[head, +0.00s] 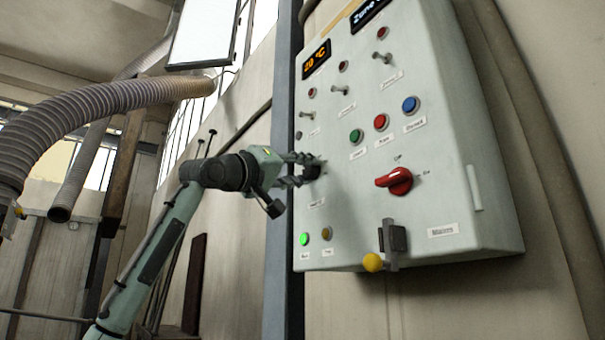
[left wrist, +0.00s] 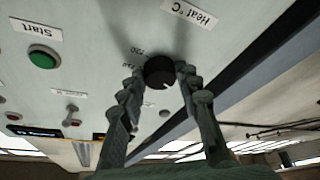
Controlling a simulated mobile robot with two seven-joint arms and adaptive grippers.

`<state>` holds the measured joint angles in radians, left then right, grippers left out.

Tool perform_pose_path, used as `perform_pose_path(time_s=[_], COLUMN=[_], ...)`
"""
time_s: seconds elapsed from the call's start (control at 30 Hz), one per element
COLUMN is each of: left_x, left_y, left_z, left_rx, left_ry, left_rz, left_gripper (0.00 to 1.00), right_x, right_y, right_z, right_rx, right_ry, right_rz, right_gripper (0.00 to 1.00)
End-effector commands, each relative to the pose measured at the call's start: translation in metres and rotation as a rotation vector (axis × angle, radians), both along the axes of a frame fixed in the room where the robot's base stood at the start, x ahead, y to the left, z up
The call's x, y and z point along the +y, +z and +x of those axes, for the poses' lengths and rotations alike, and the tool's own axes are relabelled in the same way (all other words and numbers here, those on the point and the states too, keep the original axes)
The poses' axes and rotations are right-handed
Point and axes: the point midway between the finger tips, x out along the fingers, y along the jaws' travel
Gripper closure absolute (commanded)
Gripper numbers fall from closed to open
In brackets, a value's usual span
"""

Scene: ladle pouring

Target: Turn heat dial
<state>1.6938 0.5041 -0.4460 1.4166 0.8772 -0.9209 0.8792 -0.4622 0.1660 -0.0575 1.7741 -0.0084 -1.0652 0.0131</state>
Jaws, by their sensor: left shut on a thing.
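The heat dial (left wrist: 159,72) is a round black knob with a white pointer mark on the pale grey control panel (head: 440,130). The label "Heat °C" (left wrist: 189,11) is beside it in the left wrist view, which shows the panel upside down. My left gripper (left wrist: 156,78) has its two fingers on either side of the dial and is shut on it. In the head view my left gripper (head: 300,170) reaches the dial (head: 312,170) from the left and partly hides it. My right gripper is in neither view.
The panel has a display (head: 316,59) that seems to read 20 °C, a red rotary switch (head: 397,181), a green button (head: 356,136), a red button (head: 381,122), a blue button (head: 410,104) and a yellow-knobbed lever (head: 373,262). A lit green lamp (head: 305,239) is below the dial.

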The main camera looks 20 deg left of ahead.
Motion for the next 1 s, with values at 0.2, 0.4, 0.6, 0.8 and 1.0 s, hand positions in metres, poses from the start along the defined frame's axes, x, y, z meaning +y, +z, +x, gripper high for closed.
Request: perform_pose_path(time_s=[0.2, 0.4, 0.6, 0.8, 1.0], left_x=[-0.003, -0.005, -0.005, -0.006, -0.006], left_y=[0.003, 0.005, 0.006, 0.007, 0.008], left_z=[-0.001, -0.002, -0.002, -0.003, -0.003], left_rx=[0.127, 0.245, 0.362, 0.462, 0.535], left_ry=[-0.005, -0.005, -0.005, -0.005, -0.004], left_rz=[-0.163, -0.313, -0.459, -0.588, -0.682], left_gripper=[0.96, 0.96, 0.96, 0.96, 0.96], right_x=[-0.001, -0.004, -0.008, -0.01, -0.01], right_y=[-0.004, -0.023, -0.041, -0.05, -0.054], right_z=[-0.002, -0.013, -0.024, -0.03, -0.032], right_rx=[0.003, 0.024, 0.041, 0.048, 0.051], right_ry=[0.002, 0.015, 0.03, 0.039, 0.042], right_rz=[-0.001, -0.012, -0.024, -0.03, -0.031], right_gripper=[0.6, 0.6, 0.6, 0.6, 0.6])
